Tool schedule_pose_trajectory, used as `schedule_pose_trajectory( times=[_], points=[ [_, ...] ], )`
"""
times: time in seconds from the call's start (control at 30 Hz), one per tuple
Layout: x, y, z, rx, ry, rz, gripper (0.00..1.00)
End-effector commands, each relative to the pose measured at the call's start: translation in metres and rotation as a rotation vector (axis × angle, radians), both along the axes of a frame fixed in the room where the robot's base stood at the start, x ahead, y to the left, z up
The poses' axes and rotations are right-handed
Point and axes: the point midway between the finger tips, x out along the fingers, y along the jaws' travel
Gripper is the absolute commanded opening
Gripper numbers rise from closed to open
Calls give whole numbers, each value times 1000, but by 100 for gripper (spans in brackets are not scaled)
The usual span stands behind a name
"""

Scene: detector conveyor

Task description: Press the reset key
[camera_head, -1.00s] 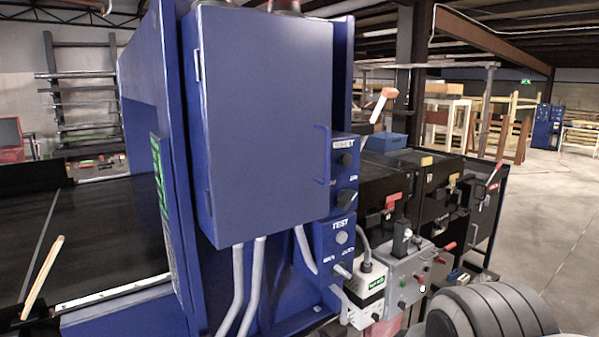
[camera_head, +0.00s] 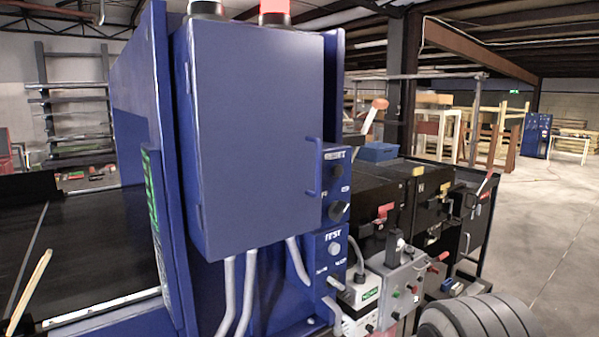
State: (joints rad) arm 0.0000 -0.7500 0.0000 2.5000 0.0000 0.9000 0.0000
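A blue control box (camera_head: 338,187) is fixed to the right side of the large blue cabinet (camera_head: 262,140). Its top label seems to read RESET, with a small dark round control (camera_head: 336,171) just below it. A second dark knob (camera_head: 337,210) sits lower on the same box. Below is another blue box labelled TEST (camera_head: 331,236), with a pale round button (camera_head: 334,248). The control faces are seen at a slant and are small.
Grey conduits (camera_head: 248,290) run below the cabinet. A grey box with coloured knobs (camera_head: 398,280) and a white box with a green label (camera_head: 362,300) stand lower right. The black conveyor belt (camera_head: 95,260) lies left. Open floor (camera_head: 560,220) is at far right.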

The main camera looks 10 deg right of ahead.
Motion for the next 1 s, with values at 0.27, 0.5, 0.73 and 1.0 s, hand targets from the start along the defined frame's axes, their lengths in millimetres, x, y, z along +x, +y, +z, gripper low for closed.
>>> schedule_pose_trajectory(
  times=[0.27, 0.5, 0.73, 1.0],
  points=[
    [0, 0, 0, 0, 0, 0, 75],
    [0, 0, 0, 0, 0, 0, 32],
    [0, 0, 0, 0, 0, 0, 0],
    [0, 0, 0, 0, 0, 0, 0]
  ],
)
